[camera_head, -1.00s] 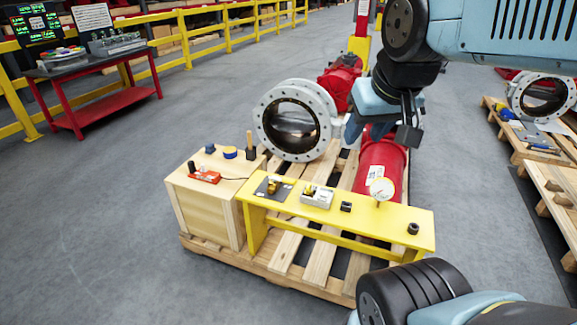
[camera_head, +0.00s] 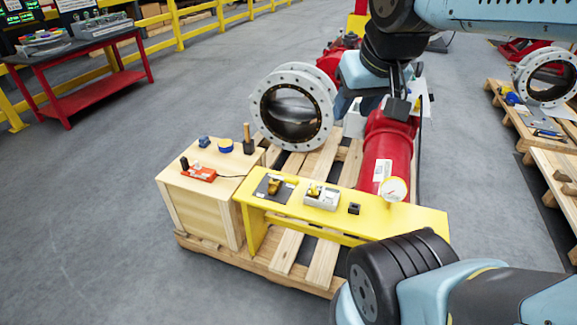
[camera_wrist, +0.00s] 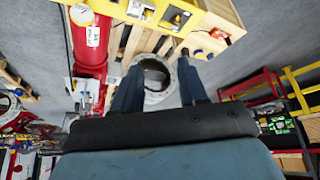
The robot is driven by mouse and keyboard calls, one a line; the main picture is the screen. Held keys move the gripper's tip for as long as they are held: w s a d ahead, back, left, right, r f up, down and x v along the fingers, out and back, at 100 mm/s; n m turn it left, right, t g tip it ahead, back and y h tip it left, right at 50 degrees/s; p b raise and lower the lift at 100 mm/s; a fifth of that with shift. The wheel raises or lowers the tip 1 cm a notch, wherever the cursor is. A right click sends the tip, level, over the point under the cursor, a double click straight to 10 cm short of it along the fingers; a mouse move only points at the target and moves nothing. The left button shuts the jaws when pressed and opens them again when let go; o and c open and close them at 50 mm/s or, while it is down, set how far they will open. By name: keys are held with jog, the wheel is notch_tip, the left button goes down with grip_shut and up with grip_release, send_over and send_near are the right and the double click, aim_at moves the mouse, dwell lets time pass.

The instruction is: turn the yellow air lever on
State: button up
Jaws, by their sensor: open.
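A yellow bench (camera_head: 405,218) stands at the front of the pallet. A small yellow-handled fitting (camera_head: 274,186) sits on a dark plate on its left part. Another small yellow part (camera_head: 314,190) sits on a grey block beside it. I cannot tell which is the air lever or how it is set. Both also show near the top edge of the wrist view, as a fitting (camera_wrist: 178,19) and a grey block (camera_wrist: 141,9). My gripper (camera_wrist: 160,65) is open and empty, its two fingers apart. In the head view it is behind and above the bench, partly hidden by my arm.
A white flanged valve (camera_head: 292,108) and a red cylinder (camera_head: 388,155) stand behind the bench. A gauge (camera_head: 394,189) rises from the bench's right part. A wooden box (camera_head: 205,205) with small items and an upright wooden handle (camera_head: 247,132) stands left.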

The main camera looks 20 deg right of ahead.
jog(key=shift+a, duration=0.2)
jog(key=shift+o, duration=1.2)
jog(key=shift+w, duration=0.3)
jog(key=w+d+f+n+g+y, duration=0.15)
jog(key=w+f+n, duration=0.25)
jog(key=w+f, duration=0.8)
jog(key=w+d+f+n+g, duration=0.35)
jog(key=w+f, duration=0.55)
jog(key=w, duration=0.7)
jog(key=n+y, duration=0.3)
jog(key=y, duration=0.1)
send_near(285, 179)
jog(key=f, duration=0.5)
jog(key=a+f, duration=0.1)
jog(key=f, duration=0.2)
jog(key=shift+c, duration=0.3)
jog(key=shift+w, duration=0.1)
grip_shut()
